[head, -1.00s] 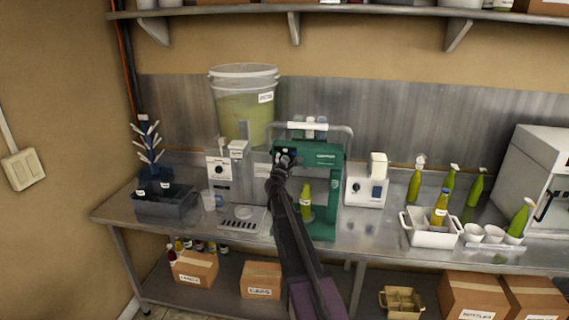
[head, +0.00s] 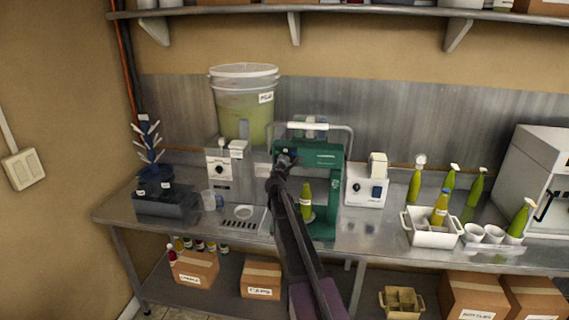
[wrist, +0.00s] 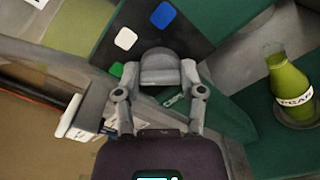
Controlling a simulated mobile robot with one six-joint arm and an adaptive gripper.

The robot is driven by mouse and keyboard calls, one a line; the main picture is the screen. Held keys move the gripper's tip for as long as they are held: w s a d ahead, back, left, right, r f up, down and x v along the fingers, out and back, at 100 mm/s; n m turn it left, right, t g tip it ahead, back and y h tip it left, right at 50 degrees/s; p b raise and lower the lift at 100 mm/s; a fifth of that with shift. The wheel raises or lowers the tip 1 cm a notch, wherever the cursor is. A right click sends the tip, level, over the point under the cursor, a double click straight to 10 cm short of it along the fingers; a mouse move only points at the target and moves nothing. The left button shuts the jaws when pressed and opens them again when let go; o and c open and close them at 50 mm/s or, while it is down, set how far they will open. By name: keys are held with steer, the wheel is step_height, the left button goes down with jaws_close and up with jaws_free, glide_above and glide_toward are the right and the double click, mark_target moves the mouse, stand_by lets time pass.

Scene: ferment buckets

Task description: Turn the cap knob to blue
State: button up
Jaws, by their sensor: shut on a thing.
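The green capping machine (head: 328,157) stands on the steel bench, with a green bottle (head: 306,203) upright in its frame. The bottle also shows at the right in the wrist view (wrist: 291,88). A grey cap knob (wrist: 160,68) sits on a black plate (wrist: 180,42) on the machine's front. The plate carries a blue patch (wrist: 163,15), a white patch (wrist: 125,38) and a green patch (wrist: 116,70). My gripper (wrist: 156,78) is shut on the knob, one finger on each side. It also shows in the head view (head: 285,161). I cannot tell which colour the knob points to.
A large bucket (head: 240,105) stands behind a white dispenser (head: 219,168) to the left. A white device (head: 366,188) stands right of the machine. A dark bin (head: 166,207) is far left.

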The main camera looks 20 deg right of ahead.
steer(key=shift+m, duration=0.3)
steer(key=m, duration=0.3)
steer(key=shift+m, duration=0.3)
steer(key=m, duration=0.4)
steer(key=shift+f, duration=0.1)
steer(key=m, duration=0.5)
steer(key=shift+w, duration=0.1)
steer(key=m, duration=0.4)
steer(key=shift+m, duration=0.3)
steer(key=o, duration=1.1)
steer(key=shift+f, duration=0.1)
steer(key=shift+o, duration=0.2)
